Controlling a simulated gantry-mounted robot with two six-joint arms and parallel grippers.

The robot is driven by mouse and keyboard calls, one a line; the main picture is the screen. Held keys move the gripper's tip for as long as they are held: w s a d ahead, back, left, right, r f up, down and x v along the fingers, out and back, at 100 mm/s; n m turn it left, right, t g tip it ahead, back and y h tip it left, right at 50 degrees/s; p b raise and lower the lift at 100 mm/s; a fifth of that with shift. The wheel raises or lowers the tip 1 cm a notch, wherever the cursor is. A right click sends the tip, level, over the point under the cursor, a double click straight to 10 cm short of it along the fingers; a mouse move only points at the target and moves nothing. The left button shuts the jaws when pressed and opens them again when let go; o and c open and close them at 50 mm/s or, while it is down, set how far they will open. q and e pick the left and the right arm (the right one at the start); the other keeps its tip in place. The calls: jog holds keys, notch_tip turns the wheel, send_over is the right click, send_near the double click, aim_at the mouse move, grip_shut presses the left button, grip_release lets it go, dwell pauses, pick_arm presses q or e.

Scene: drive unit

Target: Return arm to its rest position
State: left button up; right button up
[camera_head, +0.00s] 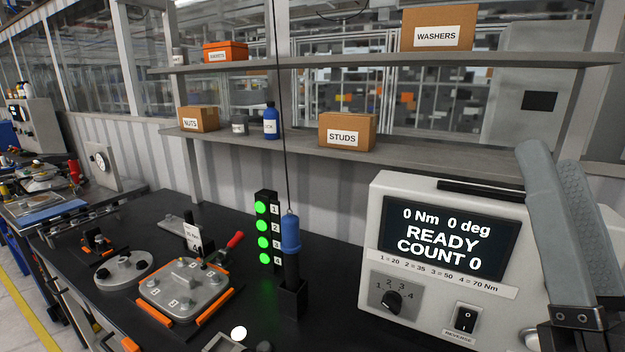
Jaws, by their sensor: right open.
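My right gripper (548,158) is at the right edge, its grey fingers pointing up in front of the right side of the drive unit (445,190). It is open and I see nothing held in it. The drive unit's screen (448,232) reads 0 Nm, 0 deg, READY, COUNT 0. Below the screen are a dial (392,301) and a rocker switch (465,318) labelled REVERSE. A blue and black driver tool (290,238) hangs upright on a cable, its lower end in a black holder (292,302). My left gripper is not in view.
A light stack (266,228) with several lit green lamps stands beside the driver. A metal plate (186,287) with orange clamps, a round flange (123,268) and a red-handled tool (232,242) are on the black bench. Shelves (350,64) behind hold boxes.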

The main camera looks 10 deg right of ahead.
jog(key=w+a+r+n+y, duration=0.1)
jog(key=a+n+y, duration=0.4)
jog(key=n+y, duration=0.35)
notch_tip(320, 180, up, 38)
jog(key=p, duration=3.7)
jog(key=shift+d+p, duration=0.2)
jog(key=shift+p, duration=0.2)
jog(key=shift+f+n, duration=0.1)
jog(key=shift+n, duration=0.15)
